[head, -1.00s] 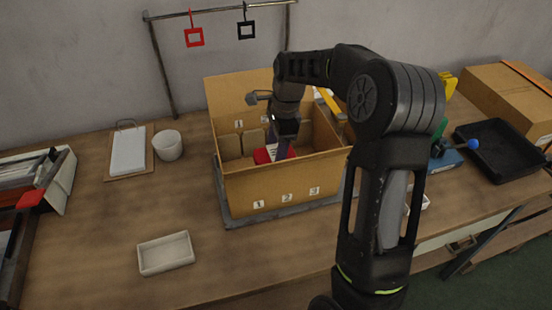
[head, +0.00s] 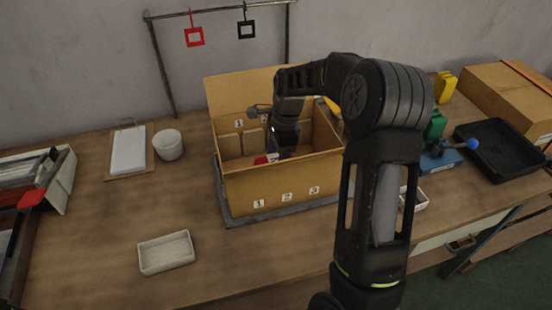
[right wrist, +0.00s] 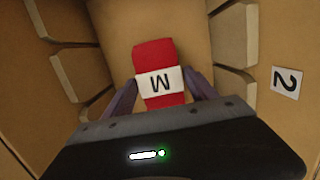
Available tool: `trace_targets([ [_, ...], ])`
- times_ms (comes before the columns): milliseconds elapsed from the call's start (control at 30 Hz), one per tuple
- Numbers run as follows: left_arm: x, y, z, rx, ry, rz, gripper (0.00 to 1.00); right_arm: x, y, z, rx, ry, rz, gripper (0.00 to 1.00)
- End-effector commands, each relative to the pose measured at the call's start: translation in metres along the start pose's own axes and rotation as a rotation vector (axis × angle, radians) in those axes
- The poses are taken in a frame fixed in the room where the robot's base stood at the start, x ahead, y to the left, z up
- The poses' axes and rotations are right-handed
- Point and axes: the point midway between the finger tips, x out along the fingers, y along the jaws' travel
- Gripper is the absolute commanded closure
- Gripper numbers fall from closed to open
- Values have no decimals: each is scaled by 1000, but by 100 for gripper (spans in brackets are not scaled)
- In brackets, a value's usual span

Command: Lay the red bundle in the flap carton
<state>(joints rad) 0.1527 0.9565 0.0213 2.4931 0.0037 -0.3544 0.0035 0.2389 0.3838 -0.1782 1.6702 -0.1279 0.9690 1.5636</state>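The flap carton (head: 240,190) stands open on the table, its back flap raised and its front marked 1, 2 and 3. The red bundle (right wrist: 153,60) has a white band with an "M". My right gripper (right wrist: 160,88) is down inside the carton with its two fingers on either side of the banded bundle, apparently closed on it. In the head view only a bit of the red bundle (head: 261,160) shows; my right arm hides the rest. In the right wrist view the bundle is between dividers, near the label 2. My left gripper is not in view.
A small white tray (head: 166,253) lies in front left of the carton. A white cup (head: 168,145) and a clipboard (head: 128,152) stand at left. A black tray (head: 497,150) and a closed carton (head: 510,98) are at right. The table's left middle is clear.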

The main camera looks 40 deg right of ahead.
Motion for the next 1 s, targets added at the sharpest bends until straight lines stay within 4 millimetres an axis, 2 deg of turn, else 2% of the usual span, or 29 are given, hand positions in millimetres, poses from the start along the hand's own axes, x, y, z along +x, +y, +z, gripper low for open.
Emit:
trace_targets([
  [133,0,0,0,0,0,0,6,0,0,0,0,0,0,23],
  [367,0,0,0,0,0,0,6,-1,0,0,0,0,0,23],
  [533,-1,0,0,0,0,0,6,-9,0,0,0,0,-1,23],
  [667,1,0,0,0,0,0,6,-27,-1,0,1,0,-4,23],
  [1000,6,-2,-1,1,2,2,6,-97,-1,1,0,0,-5,23],
])
